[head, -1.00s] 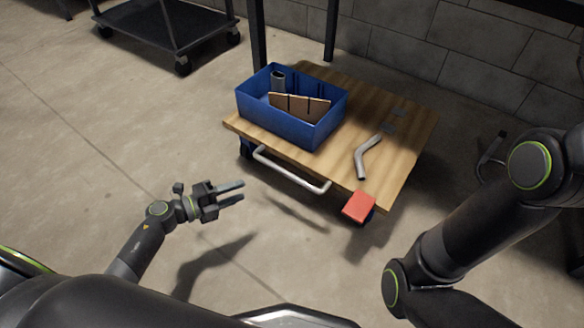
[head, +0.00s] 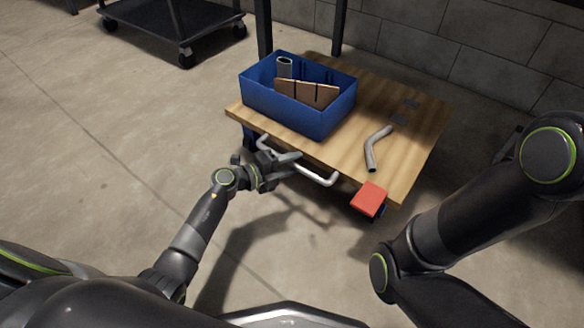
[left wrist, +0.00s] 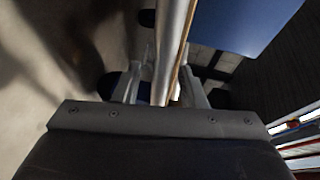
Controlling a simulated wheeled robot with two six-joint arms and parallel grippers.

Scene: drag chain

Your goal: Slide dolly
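The dolly (head: 405,160) is a flat wooden platform on wheels, with a pale metal handle bar (head: 317,174) along its near edge. My left gripper (head: 286,164) is at the left-middle part of this handle. In the left wrist view, the handle bar (left wrist: 174,45) runs between the two spread fingers, which look open on either side of it. Whether either finger touches the bar is not clear. My right arm shows at the right of the head view, but its gripper is not in view.
A black cart (head: 165,35) stands at the back left. A block wall is behind. Floor on the left is clear.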

